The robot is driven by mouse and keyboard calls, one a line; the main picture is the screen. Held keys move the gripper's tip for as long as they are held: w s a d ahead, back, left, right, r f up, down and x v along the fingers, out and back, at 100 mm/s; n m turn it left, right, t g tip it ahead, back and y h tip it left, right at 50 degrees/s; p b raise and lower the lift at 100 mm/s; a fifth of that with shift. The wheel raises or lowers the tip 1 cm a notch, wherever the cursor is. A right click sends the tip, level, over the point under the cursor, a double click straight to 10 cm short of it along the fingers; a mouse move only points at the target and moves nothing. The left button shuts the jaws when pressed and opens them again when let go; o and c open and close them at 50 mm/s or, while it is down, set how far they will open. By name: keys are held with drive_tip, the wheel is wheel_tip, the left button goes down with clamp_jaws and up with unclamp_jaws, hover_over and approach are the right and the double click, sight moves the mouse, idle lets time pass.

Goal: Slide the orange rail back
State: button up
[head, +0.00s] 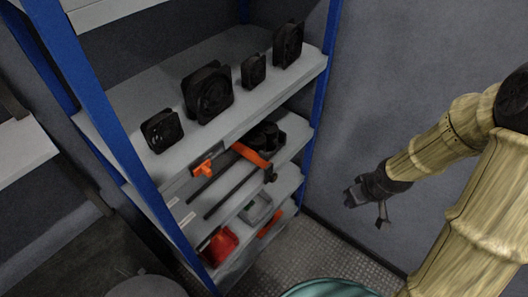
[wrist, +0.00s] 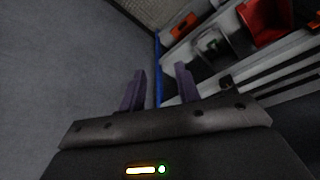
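The orange rail (head: 251,156) is a bar lying across the front of a dark pull-out unit on the middle shelf, with round dark parts behind it. Two dark runners stick out from the shelf to its left. An orange T-shaped piece (head: 204,169) sits at the shelf edge further left. My gripper (head: 368,208) hangs in free air right of the shelf, apart from the rail. In the wrist view its two purple fingers (wrist: 160,88) are spread with nothing between them. The orange bar is not clearly visible in the wrist view; dark runners (wrist: 282,72) show at its right.
Several black fans, one of them large (head: 208,92), stand on the upper shelf. A red bin (head: 218,246), a grey-green box (head: 256,209) and an orange item (head: 270,223) are lower down. A blue post (head: 322,85) edges the shelf. Floor right of it is clear.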

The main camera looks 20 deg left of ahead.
sight(266, 154)
drive_tip(key=w+a+f+n+y+p, duration=0.1)
drive_tip(key=w+a+f+n+y, duration=0.1)
drive_tip(key=a+y, duration=0.15)
drive_tip(key=w+a+f+n+y, duration=0.2)
drive_tip(key=a, duration=0.3)
drive_tip(key=w+a+r+n+t+y+p, duration=0.1)
drive_tip(key=w+a+r+n+t+y, duration=0.1)
drive_tip(key=a, duration=0.5)
wheel_tip(266, 154, up, 3)
drive_tip(key=w+y, duration=0.1)
drive_tip(key=y, duration=0.2)
drive_tip(key=shift+f+n, duration=0.2)
drive_tip(key=shift+n, duration=0.2)
drive_tip(key=shift+a+y, duration=0.1)
drive_tip(key=shift+y, duration=0.15)
drive_tip(key=p+x, duration=0.4)
drive_tip(key=x, duration=1.3)
drive_tip(key=shift+w+f, duration=0.15)
clamp_jaws()
